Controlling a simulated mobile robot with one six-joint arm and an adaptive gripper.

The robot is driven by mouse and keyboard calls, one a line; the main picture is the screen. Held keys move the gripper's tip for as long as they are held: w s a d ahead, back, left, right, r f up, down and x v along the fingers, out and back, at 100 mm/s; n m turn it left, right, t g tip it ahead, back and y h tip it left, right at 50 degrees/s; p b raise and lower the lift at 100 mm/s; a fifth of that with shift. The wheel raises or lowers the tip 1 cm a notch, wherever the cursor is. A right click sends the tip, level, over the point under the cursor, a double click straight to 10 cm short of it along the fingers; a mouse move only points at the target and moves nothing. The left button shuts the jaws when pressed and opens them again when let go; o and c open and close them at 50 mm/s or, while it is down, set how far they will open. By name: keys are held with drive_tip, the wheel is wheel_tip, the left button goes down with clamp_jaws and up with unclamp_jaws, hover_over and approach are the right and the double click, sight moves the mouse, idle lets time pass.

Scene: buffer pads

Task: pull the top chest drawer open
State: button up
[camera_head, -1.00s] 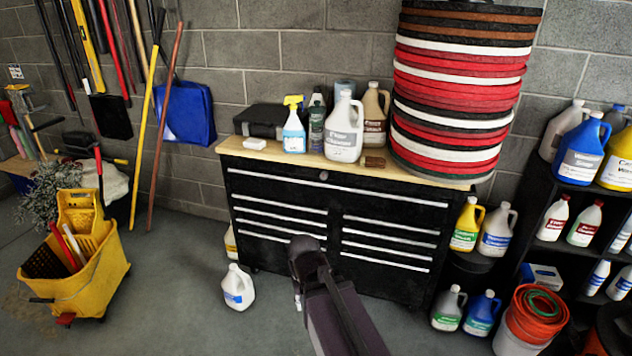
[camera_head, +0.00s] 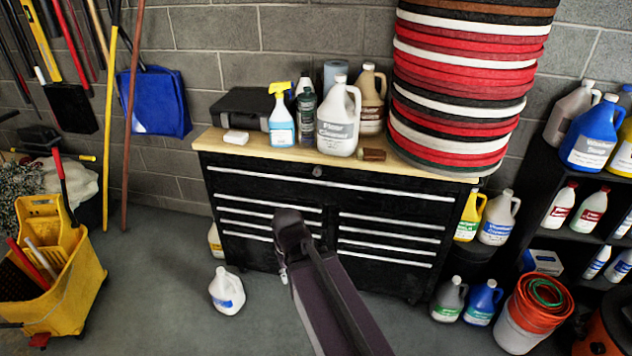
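The black tool chest (camera_head: 226,163) stands against the wall under a light wooden top. Its top drawer (camera_head: 390,184) spans the full width, with a long silver pull strip along it, and looks shut. The drawers below it, in two columns, also look shut. My dark arm rises from the bottom edge, and its rounded end overlaps the left column of lower drawers in the picture. I cannot make out gripper fingers; they are hidden or out of frame. Contact with the chest cannot be judged.
Several bottles, a black case (camera_head: 240,108) and a tall stack of round pads (camera_head: 460,75) sit on the chest top. A white jug (camera_head: 227,291) stands on the floor at front left. A yellow mop bucket (camera_head: 60,290) is further left; bottle shelves (camera_head: 538,213) are at right.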

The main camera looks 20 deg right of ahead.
drive_tip(key=shift+d, duration=0.3)
drive_tip(key=n+t+h+b, duration=0.75)
drive_tip(key=h+b, duration=0.65)
drive_tip(key=b, duration=0.6)
approach(321, 183)
drive_tip(key=s+a, duration=0.2)
drive_tip(key=shift+s+r+t, duration=0.1)
drive_tip(key=shift+r+t, duration=0.1)
drive_tip(key=shift+t, duration=0.25)
drive_tip(key=shift+d, duration=0.15)
drive_tip(key=x, duration=0.4)
drive_tip(key=b+x, duration=0.1)
drive_tip(key=x, duration=0.4)
drive_tip(key=b+x, duration=0.1)
drive_tip(key=x, duration=0.3)
drive_tip(key=shift+w+d+f, duration=0.15)
drive_tip(key=shift+w+f, duration=0.15)
